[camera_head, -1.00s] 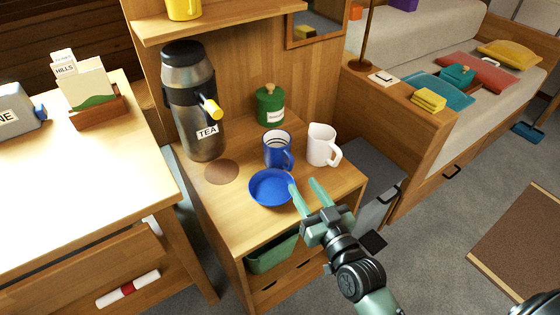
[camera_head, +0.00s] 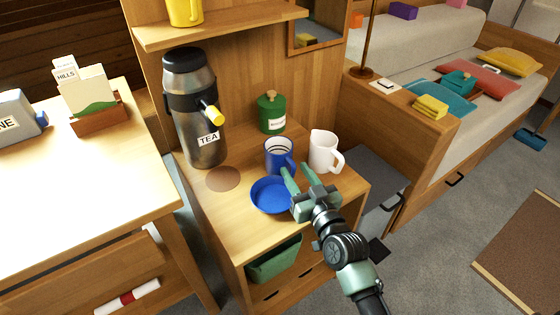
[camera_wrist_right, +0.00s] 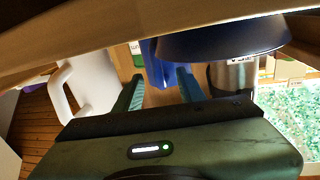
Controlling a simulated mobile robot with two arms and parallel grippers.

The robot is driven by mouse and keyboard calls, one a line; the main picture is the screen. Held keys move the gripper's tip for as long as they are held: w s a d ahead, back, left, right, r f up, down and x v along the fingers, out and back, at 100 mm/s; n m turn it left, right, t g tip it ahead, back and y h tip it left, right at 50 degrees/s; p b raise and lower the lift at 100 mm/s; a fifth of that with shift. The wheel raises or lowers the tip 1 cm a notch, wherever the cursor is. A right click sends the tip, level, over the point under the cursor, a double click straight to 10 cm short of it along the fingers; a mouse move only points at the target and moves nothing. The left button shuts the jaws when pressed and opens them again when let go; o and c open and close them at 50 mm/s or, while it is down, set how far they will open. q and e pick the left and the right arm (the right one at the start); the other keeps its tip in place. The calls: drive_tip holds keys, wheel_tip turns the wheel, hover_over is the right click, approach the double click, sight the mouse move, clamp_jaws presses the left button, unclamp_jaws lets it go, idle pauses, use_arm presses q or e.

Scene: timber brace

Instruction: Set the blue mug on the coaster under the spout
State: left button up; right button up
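The blue mug (camera_head: 279,155) stands upright on the small wooden cabinet, its handle toward the front right. The round brown coaster (camera_head: 223,178) lies bare to its left, at the foot of the tea dispenser (camera_head: 195,120) with its yellow spout (camera_head: 212,115). My right gripper (camera_head: 296,172) is open and empty, its fingers pointing at the mug's handle side. In the right wrist view the mug (camera_wrist_right: 151,62) shows beyond and between the open fingers (camera_wrist_right: 159,78); contact cannot be told. My left gripper is not in view.
A blue bowl (camera_head: 271,196) sits just left of my right gripper, in front of the mug. A white pitcher (camera_head: 323,150) stands close to the mug's right. A green canister (camera_head: 271,113) is behind. A shelf (camera_head: 220,24) overhangs the back. Cabinet top between mug and coaster is clear.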

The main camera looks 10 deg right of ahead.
clamp_jaws()
idle(1.3)
